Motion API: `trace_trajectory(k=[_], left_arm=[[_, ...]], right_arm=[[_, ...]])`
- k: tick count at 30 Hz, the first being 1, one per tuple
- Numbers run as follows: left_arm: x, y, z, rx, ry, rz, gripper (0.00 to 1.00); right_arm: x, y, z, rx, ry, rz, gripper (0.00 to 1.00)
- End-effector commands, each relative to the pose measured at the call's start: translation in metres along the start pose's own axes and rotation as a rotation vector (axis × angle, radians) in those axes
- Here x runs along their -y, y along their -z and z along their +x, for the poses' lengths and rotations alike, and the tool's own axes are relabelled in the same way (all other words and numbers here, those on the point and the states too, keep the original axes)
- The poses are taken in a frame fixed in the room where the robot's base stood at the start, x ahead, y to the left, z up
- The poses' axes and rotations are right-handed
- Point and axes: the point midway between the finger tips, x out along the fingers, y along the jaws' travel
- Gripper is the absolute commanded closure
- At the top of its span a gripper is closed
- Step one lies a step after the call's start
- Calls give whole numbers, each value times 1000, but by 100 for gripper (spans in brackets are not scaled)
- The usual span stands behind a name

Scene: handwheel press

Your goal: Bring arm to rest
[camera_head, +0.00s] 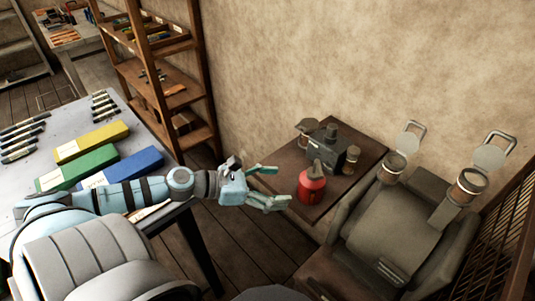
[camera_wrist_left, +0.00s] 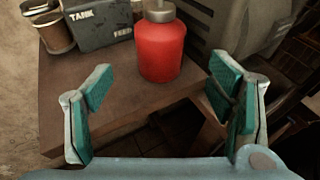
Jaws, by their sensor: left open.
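My left arm comes in from the left in the head view, passing over the corner of the grey table. My left gripper (camera_head: 279,187) is open and empty, its two teal fingers spread apart. In the left wrist view the open fingers (camera_wrist_left: 165,105) frame a gap in front of a red bottle (camera_wrist_left: 163,48) with a grey cap. The red bottle (camera_head: 312,184) stands upright on a small brown table, just beyond the fingertips and apart from them. My right gripper is not in view.
The brown table (camera_head: 360,160) also holds a dark box marked TANK and FEED (camera_wrist_left: 100,25). A grey machine with two lidded cups (camera_head: 390,230) stands at the right. Yellow, green and blue boxes lie on the grey table (camera_head: 60,125). A wooden shelf (camera_head: 207,70) stands behind.

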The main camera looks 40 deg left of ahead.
Motion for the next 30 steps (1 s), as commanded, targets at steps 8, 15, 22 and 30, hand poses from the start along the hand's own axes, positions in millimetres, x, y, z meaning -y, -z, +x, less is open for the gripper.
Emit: trace_trajectory(k=[8, 15, 22, 30], left_arm=[[0, -4, -24, 1, 0, -4, 25], [0, -1, -23, 3, 1, -1, 25], [0, -1, -23, 4, 1, -2, 25], [-25, 0, -19, 198, -363, -739, 25]], right_arm=[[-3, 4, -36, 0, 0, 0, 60], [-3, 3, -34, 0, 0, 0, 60], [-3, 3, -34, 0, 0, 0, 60], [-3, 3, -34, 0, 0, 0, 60]])
